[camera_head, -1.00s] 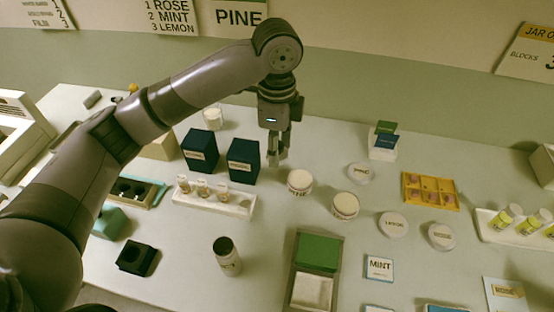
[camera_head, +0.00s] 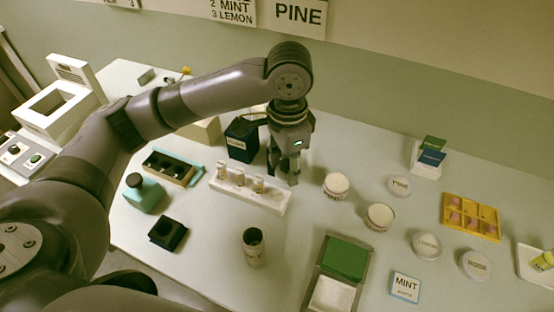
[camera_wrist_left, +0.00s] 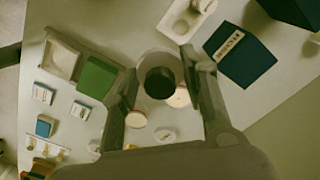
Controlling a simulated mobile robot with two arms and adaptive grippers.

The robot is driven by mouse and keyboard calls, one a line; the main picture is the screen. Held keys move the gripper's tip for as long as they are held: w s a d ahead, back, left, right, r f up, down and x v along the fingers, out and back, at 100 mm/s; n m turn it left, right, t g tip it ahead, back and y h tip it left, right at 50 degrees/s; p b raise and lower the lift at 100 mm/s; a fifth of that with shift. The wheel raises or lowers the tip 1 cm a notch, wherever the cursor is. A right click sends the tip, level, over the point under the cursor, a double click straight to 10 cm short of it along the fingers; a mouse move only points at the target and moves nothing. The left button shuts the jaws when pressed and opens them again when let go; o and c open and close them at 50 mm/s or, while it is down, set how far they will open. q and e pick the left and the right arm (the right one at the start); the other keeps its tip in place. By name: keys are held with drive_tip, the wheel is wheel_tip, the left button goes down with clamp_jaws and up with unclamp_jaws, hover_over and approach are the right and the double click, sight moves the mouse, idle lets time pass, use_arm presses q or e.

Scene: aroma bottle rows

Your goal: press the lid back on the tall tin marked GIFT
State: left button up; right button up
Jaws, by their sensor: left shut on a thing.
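The tall tin (camera_head: 254,250) stands upright and open in the head view, its dark mouth upward. The marking on its side is too small to read. My left gripper (camera_head: 292,178) is above the table, behind and to the right of the tin, beside the white rack. It is shut on a round pale-grey piece with a dark face, which looks like the lid (camera_wrist_left: 155,57), between the fingers in the left wrist view. In the head view the fingers mostly hide this piece. The lid is apart from the tin. My right gripper is not in view.
The white rack (camera_head: 222,187) with small bottles stands left of my gripper. A navy box (camera_head: 238,149) is behind it. Two round white jars (camera_head: 336,185) stand to the right. A green-topped tray (camera_head: 345,258) is right of the tin. Bare table surrounds the tin.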

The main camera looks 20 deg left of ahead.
use_arm(q)
drive_tip(key=s+a+f+n, duration=0.1)
drive_tip(key=s+a+n, duration=0.2)
drive_tip(key=s+n, duration=0.3)
drive_tip(key=n, duration=0.2)
drive_tip(key=shift+s+a+f+n, duration=0.3)
drive_tip(key=shift+a+f, duration=0.05)
drive_tip(key=shift+f, duration=0.05)
